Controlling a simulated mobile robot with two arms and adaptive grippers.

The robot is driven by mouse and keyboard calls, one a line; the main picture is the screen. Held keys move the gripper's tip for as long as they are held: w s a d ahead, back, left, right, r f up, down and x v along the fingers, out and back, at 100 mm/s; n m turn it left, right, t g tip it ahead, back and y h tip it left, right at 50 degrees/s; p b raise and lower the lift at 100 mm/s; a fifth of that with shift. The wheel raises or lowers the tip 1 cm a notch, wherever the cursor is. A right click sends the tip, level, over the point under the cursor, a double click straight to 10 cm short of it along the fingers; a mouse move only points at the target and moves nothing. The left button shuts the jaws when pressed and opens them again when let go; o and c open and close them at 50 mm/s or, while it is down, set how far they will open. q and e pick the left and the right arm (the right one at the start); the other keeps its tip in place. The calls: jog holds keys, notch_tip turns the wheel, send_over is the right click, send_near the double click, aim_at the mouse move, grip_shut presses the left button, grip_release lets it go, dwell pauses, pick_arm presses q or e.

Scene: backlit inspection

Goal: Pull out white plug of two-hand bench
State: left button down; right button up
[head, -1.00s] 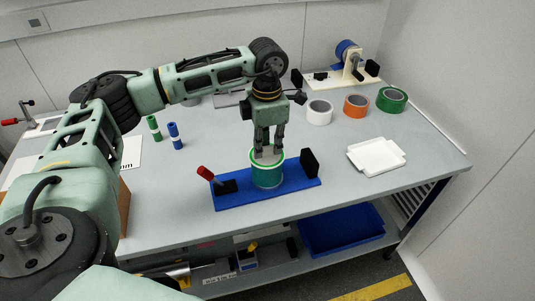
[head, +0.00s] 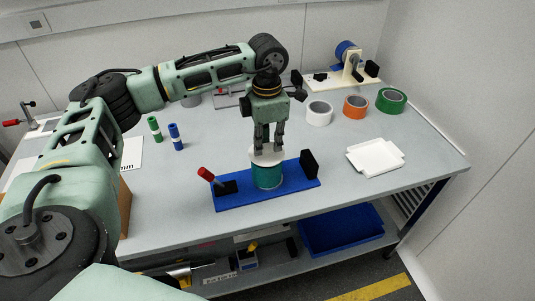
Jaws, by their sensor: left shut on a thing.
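The white plug (head: 266,160) is between the fingertips of my left gripper (head: 267,151), which is shut on it from above. The plug sits at the top of a teal cylinder (head: 267,178) and hides its green rim. I cannot tell whether the plug's lower end is clear of the cylinder. The cylinder stands upright on a blue base (head: 232,201), between a red-handled clamp (head: 206,174) on the left and a black block (head: 309,164) on the right. My right gripper is not in view.
White (head: 319,113), orange (head: 356,106) and green (head: 391,101) tape rolls stand at the back right. A white tray (head: 375,157) lies right of the base. Green (head: 155,129) and blue (head: 176,137) small cylinders stand at the left. The table's front is clear.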

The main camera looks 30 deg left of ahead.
aim_at(267, 144)
pick_arm(q)
jog(key=shift+r+p, duration=1.1)
jog(key=shift+r, duration=0.7)
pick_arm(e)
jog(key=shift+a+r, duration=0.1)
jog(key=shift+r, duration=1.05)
pick_arm(q)
jog(key=shift+d, duration=0.1)
